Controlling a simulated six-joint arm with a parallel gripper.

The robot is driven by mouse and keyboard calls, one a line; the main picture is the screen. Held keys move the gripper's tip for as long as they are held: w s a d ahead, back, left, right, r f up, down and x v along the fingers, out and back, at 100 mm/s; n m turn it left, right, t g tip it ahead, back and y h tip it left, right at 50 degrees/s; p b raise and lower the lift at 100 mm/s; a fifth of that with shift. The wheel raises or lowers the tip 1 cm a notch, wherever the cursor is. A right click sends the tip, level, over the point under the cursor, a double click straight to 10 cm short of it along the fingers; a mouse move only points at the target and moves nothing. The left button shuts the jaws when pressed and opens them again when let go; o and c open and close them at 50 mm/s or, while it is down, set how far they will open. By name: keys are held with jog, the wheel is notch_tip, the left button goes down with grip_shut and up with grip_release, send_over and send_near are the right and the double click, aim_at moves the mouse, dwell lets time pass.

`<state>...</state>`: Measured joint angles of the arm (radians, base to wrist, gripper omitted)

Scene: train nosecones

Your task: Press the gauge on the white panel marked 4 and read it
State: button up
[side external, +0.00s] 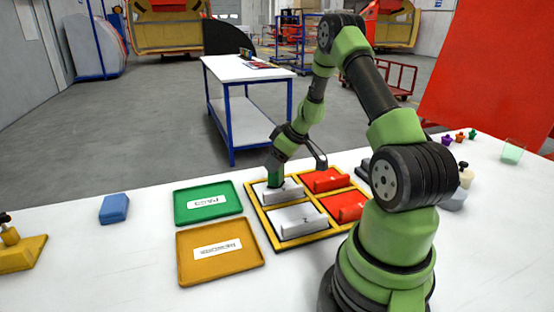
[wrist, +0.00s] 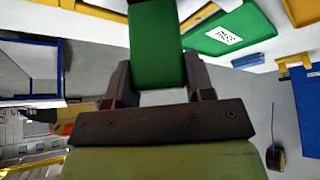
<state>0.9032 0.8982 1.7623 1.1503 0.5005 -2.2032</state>
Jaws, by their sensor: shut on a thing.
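My gripper (side external: 276,177) is shut on a green gauge block (wrist: 157,45), which fills the space between the fingers in the wrist view. In the side view the green gauge points down at the back-left white panel (side external: 290,196) in a yellow-edged frame (side external: 262,231). Its lower end overlaps that panel; whether it touches or is pressed in I cannot tell. A second white panel (side external: 299,221) lies in front of it. Two red panels (side external: 326,180) fill the right side of the frame. The panel numbers are too small to read, and no gauge reading shows.
A green PASS tray (side external: 181,210) and a yellow REWORK tray (side external: 190,275) lie left of the frame. A blue block (side external: 114,208) and a yellow stand (side external: 25,258) are farther left. Small coloured pegs (side external: 460,138) and a clear cup (side external: 513,152) stand at the right.

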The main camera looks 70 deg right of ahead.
jog(key=shift+f, duration=0.4)
dwell(0.9)
jog(key=shift+r, duration=0.1)
jog(key=shift+r, duration=3.45)
jog(key=shift+a, duration=0.1)
jog(key=w+a+r, duration=0.1)
jog(key=a+r, duration=0.3)
jog(key=a, duration=0.9)
jog(key=a+r, duration=0.3)
jog(key=a, duration=1)
jog(key=s+a+r+n+g+y, duration=0.2)
jog(key=s+a+n+g, duration=0.2)
jog(key=n, duration=0.7)
jog(key=s+a+r+n+g+y, duration=0.2)
jog(key=s+a+n+g, duration=0.3)
jog(key=s+a+n, duration=0.4)
jog(key=s+n+y, duration=0.1)
jog(key=s+n, duration=0.2)
jog(key=s, duration=0.1)
jog(key=shift+s+y, duration=0.3)
